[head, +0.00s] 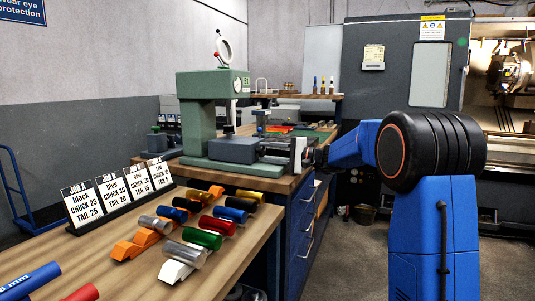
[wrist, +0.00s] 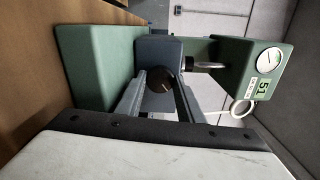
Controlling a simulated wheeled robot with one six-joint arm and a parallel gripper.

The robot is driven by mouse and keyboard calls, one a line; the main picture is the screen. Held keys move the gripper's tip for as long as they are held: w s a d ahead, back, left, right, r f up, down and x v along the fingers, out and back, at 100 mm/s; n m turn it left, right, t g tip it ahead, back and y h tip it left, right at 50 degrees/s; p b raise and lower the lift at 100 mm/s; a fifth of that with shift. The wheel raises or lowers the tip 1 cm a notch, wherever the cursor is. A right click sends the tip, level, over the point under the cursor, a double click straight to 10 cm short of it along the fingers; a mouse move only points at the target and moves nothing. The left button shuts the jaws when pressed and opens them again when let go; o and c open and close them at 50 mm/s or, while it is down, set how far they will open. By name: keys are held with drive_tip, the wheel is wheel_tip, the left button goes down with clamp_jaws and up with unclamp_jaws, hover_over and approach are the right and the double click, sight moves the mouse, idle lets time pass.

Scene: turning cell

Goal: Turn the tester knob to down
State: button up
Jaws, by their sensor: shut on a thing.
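The green hardness tester (head: 196,122) stands on the wooden bench, with a round dial on its head. In the wrist view the tester (wrist: 98,65) appears turned on its side. Its dark round knob (wrist: 159,80) sits on the grey block and shows between my fingertips. My gripper (wrist: 162,86) is shut on the knob, with one finger on each side. In the head view my gripper (head: 262,150) reaches the tester's front from the right, and the knob is hidden there. I cannot tell clearly which way the knob points.
On the near table, job cards (head: 118,193) stand in a black holder beside several coloured cylinders (head: 202,238) on rests. Blue drawers (head: 302,222) are under the tester's bench. A grey lathe (head: 402,80) stands behind my arm. Floor shows between bench and lathe.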

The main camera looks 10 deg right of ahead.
drive_tip(key=n, duration=0.5)
drive_tip(key=shift+n, duration=2.5)
drive_tip(key=shift+a, duration=0.1)
drive_tip(key=o, duration=1.1)
drive_tip(key=shift+c, duration=0.2)
drive_tip(key=v, duration=1.7)
drive_tip(key=shift+s, duration=0.15)
